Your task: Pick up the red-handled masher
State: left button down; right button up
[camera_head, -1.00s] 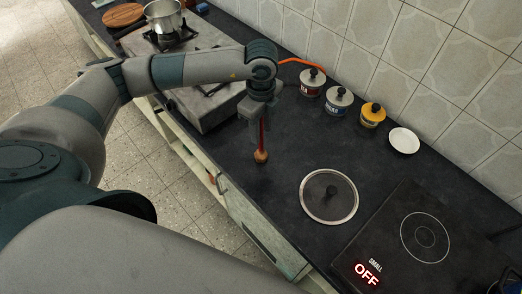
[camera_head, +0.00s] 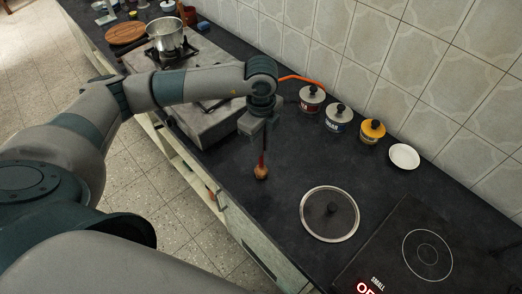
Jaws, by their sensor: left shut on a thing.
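The masher (camera_head: 261,172) has a red handle and a round brown wooden head. It is upright on or just above the dark counter, and I cannot tell whether the head touches it. My left gripper (camera_head: 264,140) points down from above and is shut on the masher's handle. The fingers hide the upper handle, and a short red length shows below them. My right gripper is not in view.
A glass lid (camera_head: 329,214) lies right of the masher, with a black cooktop (camera_head: 427,254) beyond. A pot (camera_head: 165,34) stands on the stove at the back left.

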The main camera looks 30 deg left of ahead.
pick_arm(q)
jog(key=s+d+r+b, duration=0.5)
jog(key=s+d+r, duration=0.1)
jog(key=d+r, duration=0.3)
jog(key=shift+s+d+r, duration=0.3)
jog(key=shift+s+r, duration=0.1)
jog(key=shift+r, duration=0.4)
jog(key=shift+f, duration=0.1)
